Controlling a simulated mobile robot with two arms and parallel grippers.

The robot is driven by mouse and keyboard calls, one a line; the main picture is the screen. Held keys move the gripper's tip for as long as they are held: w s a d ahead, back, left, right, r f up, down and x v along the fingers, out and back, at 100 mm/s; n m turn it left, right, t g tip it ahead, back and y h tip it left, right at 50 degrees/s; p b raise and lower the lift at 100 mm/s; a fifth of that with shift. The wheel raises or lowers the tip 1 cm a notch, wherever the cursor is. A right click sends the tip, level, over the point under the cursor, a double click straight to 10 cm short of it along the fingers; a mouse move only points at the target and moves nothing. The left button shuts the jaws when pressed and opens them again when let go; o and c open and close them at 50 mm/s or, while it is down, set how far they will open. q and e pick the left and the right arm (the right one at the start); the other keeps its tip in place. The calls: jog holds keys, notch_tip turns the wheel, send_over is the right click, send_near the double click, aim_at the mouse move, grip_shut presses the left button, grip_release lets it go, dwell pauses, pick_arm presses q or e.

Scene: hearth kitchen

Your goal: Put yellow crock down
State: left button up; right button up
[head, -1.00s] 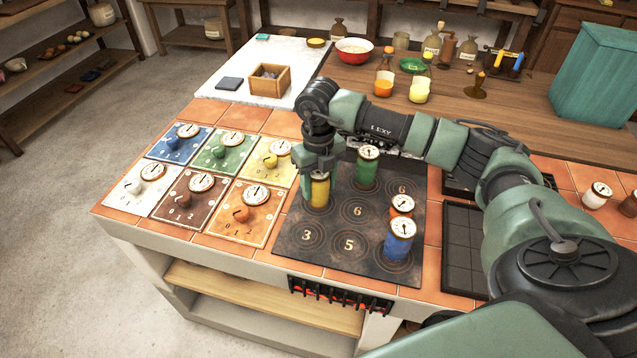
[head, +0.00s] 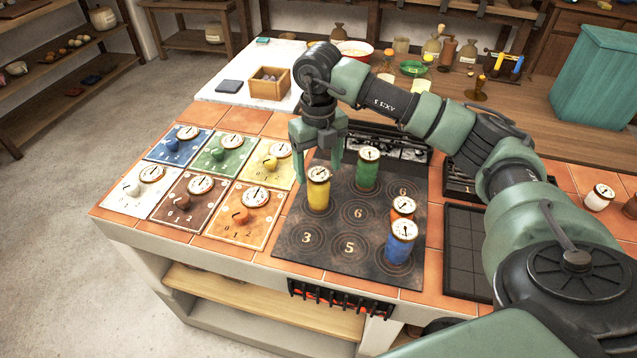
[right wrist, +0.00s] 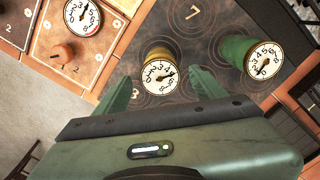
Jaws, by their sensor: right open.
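The yellow crock (head: 318,192), with a dial on its lid, stands upright on the dark hob plate (head: 330,258), at its left side. It also shows in the right wrist view (right wrist: 159,62), between and beyond the fingertips. My right gripper (head: 318,172) is open and empty, above and a little behind the crock, apart from it. In the right wrist view its two green fingers (right wrist: 160,85) are spread wide. My left gripper is not in view.
A green crock (head: 367,170) stands close behind to the right on the hob. An orange crock (head: 402,209) and a blue crock (head: 400,243) stand at its right side. Coloured dial panels (head: 240,215) lie to the left. Numbered rings 3 and 5 in front are bare.

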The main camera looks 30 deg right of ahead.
notch_tip(320, 180, up, 6)
jog(key=shift+f, duration=0.25)
dwell(0.5)
